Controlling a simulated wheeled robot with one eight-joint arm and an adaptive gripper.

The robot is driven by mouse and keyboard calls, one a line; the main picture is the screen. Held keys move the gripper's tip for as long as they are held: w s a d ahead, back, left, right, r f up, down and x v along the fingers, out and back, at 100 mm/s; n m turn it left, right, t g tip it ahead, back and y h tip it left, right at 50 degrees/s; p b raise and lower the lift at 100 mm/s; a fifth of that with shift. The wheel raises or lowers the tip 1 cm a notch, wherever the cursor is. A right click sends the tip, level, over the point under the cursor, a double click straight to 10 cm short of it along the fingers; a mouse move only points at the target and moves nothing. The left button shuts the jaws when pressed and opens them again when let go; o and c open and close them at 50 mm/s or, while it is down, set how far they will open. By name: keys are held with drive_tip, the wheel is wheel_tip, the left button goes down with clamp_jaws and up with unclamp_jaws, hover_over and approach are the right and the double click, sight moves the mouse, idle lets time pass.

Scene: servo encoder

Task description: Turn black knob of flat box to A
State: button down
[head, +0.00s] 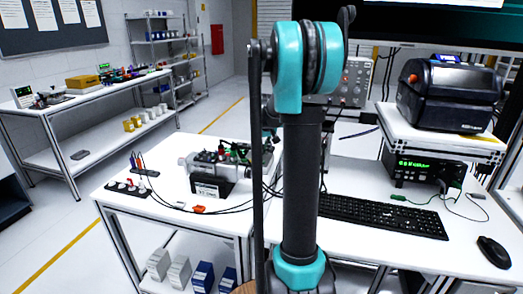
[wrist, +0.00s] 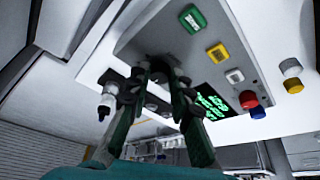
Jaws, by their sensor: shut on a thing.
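My gripper (wrist: 155,75) reaches this face and is shut on the black knob (wrist: 156,64). The dark fingertips cover much of the knob, so its pointer and the letter A cannot be made out. In the head view my arm hides most of the gripper. A grey box with coloured tops (head: 200,158) stands on the white table left of my arm.
Black cables (head: 235,207) cross the table near a small terminal strip (head: 128,188). A keyboard (head: 380,213), mouse (head: 493,252) and green-display meter (head: 428,170) are on the right desk.

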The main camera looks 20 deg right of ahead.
drive_tip(key=c, duration=1.3)
unclamp_jaws()
drive_tip(key=shift+c, duration=0.2)
drive_tip(key=v, duration=1.2)
